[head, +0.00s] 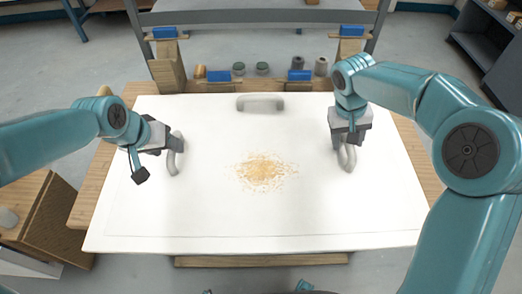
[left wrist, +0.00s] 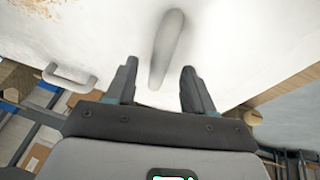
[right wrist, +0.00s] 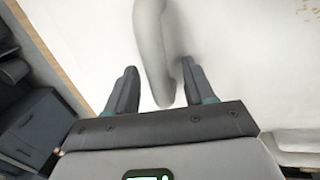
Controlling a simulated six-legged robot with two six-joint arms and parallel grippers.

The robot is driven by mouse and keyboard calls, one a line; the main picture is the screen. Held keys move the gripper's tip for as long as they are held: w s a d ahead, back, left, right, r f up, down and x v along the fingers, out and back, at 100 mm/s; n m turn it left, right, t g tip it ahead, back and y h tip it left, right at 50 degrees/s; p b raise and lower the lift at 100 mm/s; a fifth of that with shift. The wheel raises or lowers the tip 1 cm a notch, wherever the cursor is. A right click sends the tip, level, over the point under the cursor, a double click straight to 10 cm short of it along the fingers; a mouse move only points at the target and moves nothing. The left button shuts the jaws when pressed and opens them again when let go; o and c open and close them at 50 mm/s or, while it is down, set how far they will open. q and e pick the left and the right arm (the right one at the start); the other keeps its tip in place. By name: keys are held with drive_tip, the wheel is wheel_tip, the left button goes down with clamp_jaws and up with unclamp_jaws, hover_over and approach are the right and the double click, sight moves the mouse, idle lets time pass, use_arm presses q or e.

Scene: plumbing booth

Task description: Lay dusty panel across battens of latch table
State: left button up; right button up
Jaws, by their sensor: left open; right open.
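The dusty panel (head: 220,215) is a large white sheet lying flat over a wooden table, with tan dust (head: 262,171) heaped and scattered near its middle. It has a left grey handle (head: 174,163), a right one (head: 347,158) and a far one (head: 260,102). My left gripper (head: 168,143) is open at the left handle; in the left wrist view the handle (left wrist: 167,45) reaches between the parted fingers. My right gripper (head: 346,138) is open above the right handle; in the right wrist view that handle (right wrist: 150,50) lies between the parted fingers. I cannot identify the battens.
Wooden posts with blue tops stand at the back left (head: 166,65) and back right (head: 350,45). Smaller blue blocks (head: 219,76) and several cylinders (head: 321,66) sit along the back edge. A grey frame (head: 235,17) crosses behind. A wooden cabinet (head: 57,220) stands at the left.

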drive_tip(key=shift+r, duration=0.15)
use_arm(q)
drive_tip(key=v, duration=0.8)
drive_tip(key=shift+r, duration=0.25)
use_arm(e)
wheel_tip(320, 180, up, 12)
drive_tip(key=a, duration=0.2)
drive_tip(key=shift+a+f, duration=0.15)
drive_tip(key=shift+f, duration=0.1)
use_arm(q)
drive_tip(key=shift+s, duration=0.15)
